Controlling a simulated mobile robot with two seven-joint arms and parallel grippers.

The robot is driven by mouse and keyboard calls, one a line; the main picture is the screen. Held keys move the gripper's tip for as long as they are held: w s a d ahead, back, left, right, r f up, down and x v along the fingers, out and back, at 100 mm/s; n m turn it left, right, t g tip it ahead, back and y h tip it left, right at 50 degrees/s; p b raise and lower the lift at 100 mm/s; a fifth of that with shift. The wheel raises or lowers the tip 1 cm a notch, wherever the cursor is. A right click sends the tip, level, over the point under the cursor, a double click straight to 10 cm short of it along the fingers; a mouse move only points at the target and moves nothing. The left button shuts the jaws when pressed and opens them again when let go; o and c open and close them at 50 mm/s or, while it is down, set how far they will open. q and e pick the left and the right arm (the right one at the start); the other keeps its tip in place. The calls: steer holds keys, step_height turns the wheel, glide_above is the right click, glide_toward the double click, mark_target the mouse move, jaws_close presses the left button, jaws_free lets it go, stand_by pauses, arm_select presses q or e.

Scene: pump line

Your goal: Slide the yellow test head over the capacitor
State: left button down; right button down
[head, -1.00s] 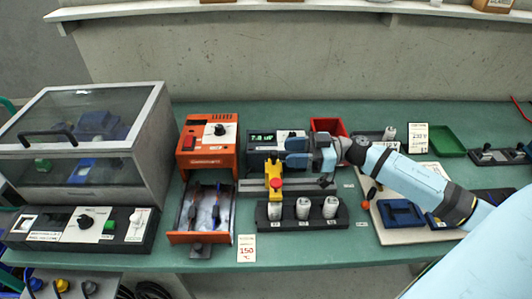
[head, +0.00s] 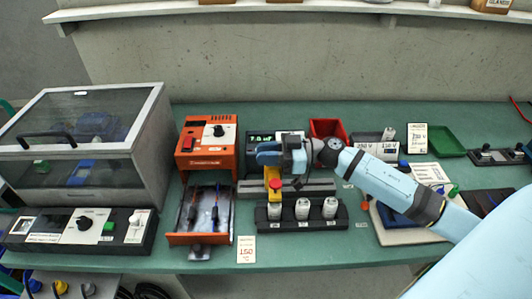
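The yellow test head (head: 272,174), with a red knob on its front, stands at the front of the grey meter fixture, just behind the leftmost white capacitor. Three white capacitors stand upright in a black rack: left (head: 275,211), middle (head: 302,209) and right (head: 330,207). The left one's top is close to the yellow head; I cannot tell whether they touch. My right gripper (head: 267,154) reaches in from the right, above and just behind the yellow head, in front of the meter. Its fingers are small and seen edge-on, so their opening is unclear. My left gripper is out of view.
An orange unit (head: 207,146) with an open drawer (head: 184,239) stands left of the meter (head: 259,135). A red bin (head: 327,127) is behind my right wrist, and a green tray (head: 446,141) lies at right. A clear-lidded cabinet (head: 152,140) fills the left.

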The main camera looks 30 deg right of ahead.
steer(key=shift+d, duration=0.15)
arm_select(q)
steer(key=p, duration=0.1)
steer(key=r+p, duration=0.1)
steer(key=p, duration=0.1)
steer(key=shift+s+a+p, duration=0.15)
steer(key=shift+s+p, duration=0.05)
steer(key=shift+p, duration=0.1)
arm_select(e)
steer(key=v, duration=0.6)
steer(key=shift+s+d, duration=0.2)
steer(key=shift+d, duration=0.1)
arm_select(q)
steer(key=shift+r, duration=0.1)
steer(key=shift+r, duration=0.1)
arm_select(e)
steer(key=c, duration=1)
jaws_free()
steer(key=shift+s+d, duration=0.1)
